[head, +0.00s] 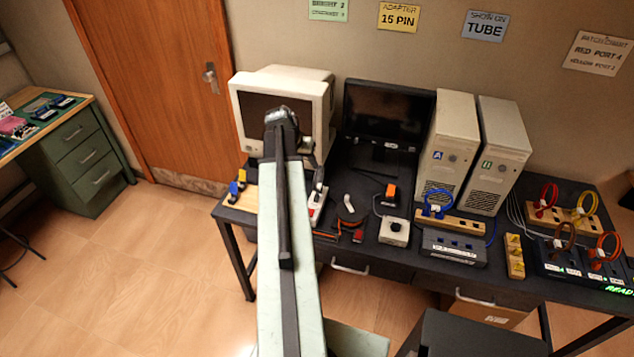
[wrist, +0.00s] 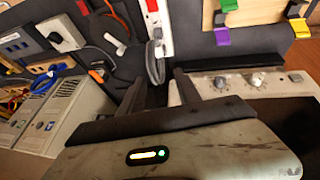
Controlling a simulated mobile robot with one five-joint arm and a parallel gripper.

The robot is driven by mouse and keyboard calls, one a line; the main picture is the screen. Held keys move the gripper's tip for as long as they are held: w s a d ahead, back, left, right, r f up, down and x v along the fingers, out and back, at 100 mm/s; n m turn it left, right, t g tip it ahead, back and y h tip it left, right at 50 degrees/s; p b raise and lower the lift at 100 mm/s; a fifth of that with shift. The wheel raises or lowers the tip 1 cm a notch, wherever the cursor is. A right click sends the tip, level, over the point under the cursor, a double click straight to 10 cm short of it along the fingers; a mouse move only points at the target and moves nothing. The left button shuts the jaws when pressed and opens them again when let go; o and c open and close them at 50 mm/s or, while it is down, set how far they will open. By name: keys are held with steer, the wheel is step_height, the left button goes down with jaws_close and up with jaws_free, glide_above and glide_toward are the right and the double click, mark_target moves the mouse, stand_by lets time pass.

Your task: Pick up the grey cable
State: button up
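A grey cable (wrist: 155,62) shows in the wrist view as a small hanging loop beside a white and red power strip (wrist: 158,14). In the head view a grey piece of it (head: 319,177) seems to show at the strip's upper end, partly hidden by my arm. My gripper (wrist: 159,80) is open, its two dark fingers apart with nothing visible between them. The cable appears just beyond the fingertips; the exact distance cannot be told. In the head view my gripper (head: 283,118) is in front of the old monitor (head: 320,95).
The dark desk (head: 370,258) also holds a black flat screen (head: 387,112), two computer towers (head: 452,145), a white box with a black knob (head: 394,231) and a blue cable loop (head: 438,203). A wooden board with coloured clips (wrist: 258,10) lies beside the power strip.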

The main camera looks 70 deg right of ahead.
mark_target(317, 171)
steer(key=shift+s+d+f+b, duration=0.75)
steer(key=shift+s+f+b, duration=0.1)
steer(key=shift+f+b, duration=0.15)
steer(key=b+x, duration=0.5)
steer(key=x, duration=0.1)
steer(key=shift+s+r, duration=0.1)
steer(key=shift+r, duration=0.2)
jaws_close()
stand_by(0.4)
